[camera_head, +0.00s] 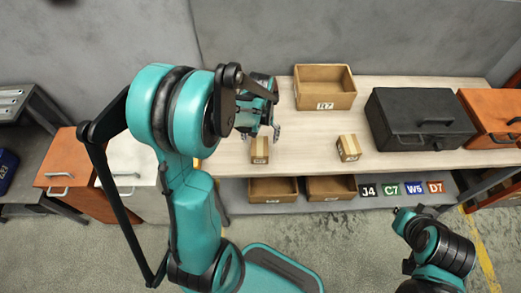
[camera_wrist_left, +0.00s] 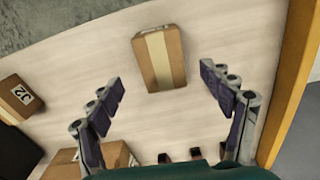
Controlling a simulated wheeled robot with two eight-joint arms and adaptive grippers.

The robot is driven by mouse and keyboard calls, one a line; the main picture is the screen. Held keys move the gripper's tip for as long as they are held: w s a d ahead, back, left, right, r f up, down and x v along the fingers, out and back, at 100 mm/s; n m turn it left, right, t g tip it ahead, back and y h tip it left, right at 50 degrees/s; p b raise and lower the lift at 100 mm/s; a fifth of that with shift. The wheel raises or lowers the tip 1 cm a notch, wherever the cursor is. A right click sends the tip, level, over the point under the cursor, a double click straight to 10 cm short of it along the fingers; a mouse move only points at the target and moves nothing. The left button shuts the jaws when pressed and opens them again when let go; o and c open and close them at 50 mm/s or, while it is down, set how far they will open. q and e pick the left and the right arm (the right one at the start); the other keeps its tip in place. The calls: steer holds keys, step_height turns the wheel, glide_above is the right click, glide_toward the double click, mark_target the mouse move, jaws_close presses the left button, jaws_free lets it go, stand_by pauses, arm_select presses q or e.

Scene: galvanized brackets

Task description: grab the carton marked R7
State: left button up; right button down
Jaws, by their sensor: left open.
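An open brown carton (camera_head: 325,73) stands at the back of the table. Its small front label seems to read R7. A small taped carton (camera_head: 260,144) sits near the table's front edge, with a front label too small to read. My left gripper (camera_head: 261,133) is open and empty just behind and above it. In the left wrist view this taped carton (camera_wrist_left: 158,57) lies ahead, between and beyond the open fingers (camera_wrist_left: 168,100), untouched. Part of my right arm shows low at the right in the head view; its jaw state is unclear.
A second taped carton (camera_head: 348,148) sits to the right. A black toolbox (camera_head: 420,118) and an orange one (camera_head: 490,115) fill the table's right side. Two open cartons (camera_head: 273,190) (camera_head: 331,188) and several marked tags stand on the lower shelf (camera_head: 300,205).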

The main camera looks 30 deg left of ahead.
mark_target(260, 146)
arm_select(q)
step_height(260, 146, down, 3)
steer(key=shift+f+b, duration=0.1)
steer(key=shift+b, duration=0.4)
steer(key=f+b, duration=0.1)
steer(key=f, duration=0.1)
steer(key=f+b, duration=0.1)
steer(key=f, duration=0.2)
steer(key=shift+w+a+f+b, duration=0.15)
steer(key=shift+w+f+b, duration=0.05)
steer(key=shift+b, duration=0.1)
steer(key=shift+r, duration=0.1)
steer(key=c, duration=1.4)
